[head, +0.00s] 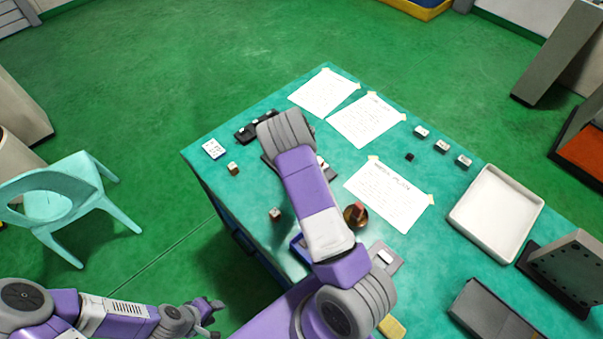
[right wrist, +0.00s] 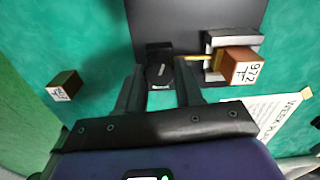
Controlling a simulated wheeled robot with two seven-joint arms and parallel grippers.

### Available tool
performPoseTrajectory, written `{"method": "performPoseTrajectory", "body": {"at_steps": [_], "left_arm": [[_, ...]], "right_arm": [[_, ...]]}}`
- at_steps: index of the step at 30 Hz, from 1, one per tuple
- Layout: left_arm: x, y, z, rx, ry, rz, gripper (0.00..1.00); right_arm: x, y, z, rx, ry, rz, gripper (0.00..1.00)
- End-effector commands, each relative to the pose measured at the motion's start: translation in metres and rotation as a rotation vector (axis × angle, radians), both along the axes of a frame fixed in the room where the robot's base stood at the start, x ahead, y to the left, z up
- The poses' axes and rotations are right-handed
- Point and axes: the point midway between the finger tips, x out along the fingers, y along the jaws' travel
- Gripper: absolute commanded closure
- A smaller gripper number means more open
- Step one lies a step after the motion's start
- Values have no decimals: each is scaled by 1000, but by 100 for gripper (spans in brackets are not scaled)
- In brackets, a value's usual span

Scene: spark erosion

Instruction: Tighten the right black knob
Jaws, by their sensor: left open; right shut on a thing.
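A black knob (right wrist: 160,76) with a light line on top sits at the near edge of a dark plate (right wrist: 190,22) in the right wrist view. My right gripper (right wrist: 161,88) has one finger on each side of it and is shut on it. In the head view my right forearm hides the knob and most of the plate. My left gripper (head: 208,312) is open and empty, off the table at the lower left.
A block marked 972 (right wrist: 240,66) sits in a light holder beside the knob, with a yellow rod between. A small block (right wrist: 64,86) lies left.

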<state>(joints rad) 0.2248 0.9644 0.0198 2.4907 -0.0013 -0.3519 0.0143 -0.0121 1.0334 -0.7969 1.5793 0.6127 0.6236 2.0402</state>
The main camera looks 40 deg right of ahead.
Motion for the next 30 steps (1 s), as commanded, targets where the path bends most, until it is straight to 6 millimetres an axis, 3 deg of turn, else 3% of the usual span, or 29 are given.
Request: {"method": "performPoseTrajectory", "body": {"at_steps": [7, 8, 12, 22, 30], "left_arm": [[0, 0, 0, 0, 0, 0, 57], [0, 0, 0, 0, 0, 0, 57], [0, 0, 0, 0, 0, 0, 57], [0, 0, 0, 0, 0, 0, 57], [0, 0, 3, 0, 0, 0, 57]], "right_arm": [[1, -1, 1, -1, -4, -3, 95], [1, -1, 1, -1, -4, -3, 61], [1, -1, 1, -1, -3, -2, 40], [0, 0, 3, -1, -2, 0, 39], [2, 0, 45, -1, -5, 1, 39]]}}
